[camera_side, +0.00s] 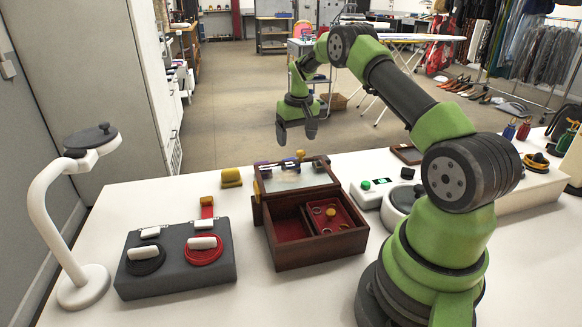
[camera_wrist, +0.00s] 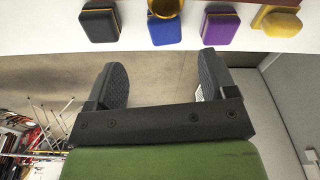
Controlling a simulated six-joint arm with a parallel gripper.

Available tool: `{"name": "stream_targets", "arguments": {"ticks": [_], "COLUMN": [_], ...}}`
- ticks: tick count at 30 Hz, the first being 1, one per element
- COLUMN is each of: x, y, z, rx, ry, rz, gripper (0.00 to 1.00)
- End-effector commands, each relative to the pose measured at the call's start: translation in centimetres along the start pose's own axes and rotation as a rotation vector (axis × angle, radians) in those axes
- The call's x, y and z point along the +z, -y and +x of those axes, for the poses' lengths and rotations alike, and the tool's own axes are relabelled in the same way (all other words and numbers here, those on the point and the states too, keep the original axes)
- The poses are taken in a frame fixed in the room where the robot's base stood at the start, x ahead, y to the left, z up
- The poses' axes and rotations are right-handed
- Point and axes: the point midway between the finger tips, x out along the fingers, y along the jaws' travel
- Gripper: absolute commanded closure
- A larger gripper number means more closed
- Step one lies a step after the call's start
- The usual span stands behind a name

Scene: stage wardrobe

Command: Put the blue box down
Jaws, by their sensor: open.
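The blue box (camera_wrist: 164,32) stands on the white table near its edge in the wrist view, with a round gold piece (camera_wrist: 165,8) at its far end. My gripper (camera_wrist: 164,76) is open and empty, its two dark fingers apart and short of the box. In the side view my gripper (camera_side: 296,132) hangs above the far edge of the table, fingers pointing down. There the blue box is mostly hidden behind the raised lid of the wooden case, so I cannot make it out clearly.
A black box (camera_wrist: 99,25) and a purple box (camera_wrist: 221,27) flank the blue one, with a yellow piece (camera_wrist: 282,22) beyond. The wooden case (camera_side: 318,250) stands open in front.

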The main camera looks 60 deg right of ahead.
Motion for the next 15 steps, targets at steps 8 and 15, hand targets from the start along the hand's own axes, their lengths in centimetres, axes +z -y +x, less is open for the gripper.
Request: {"name": "stream_targets", "arguments": {"ticks": [8,15], "x": [-0.1,-0.6], "y": [0.1,0.5], "z": [3.3,5.6], "rx": [-0.001,-0.001], "ry": [-0.001,0.0], "rz": [0.0,0.0], "gripper": [0.22,0.22]}}
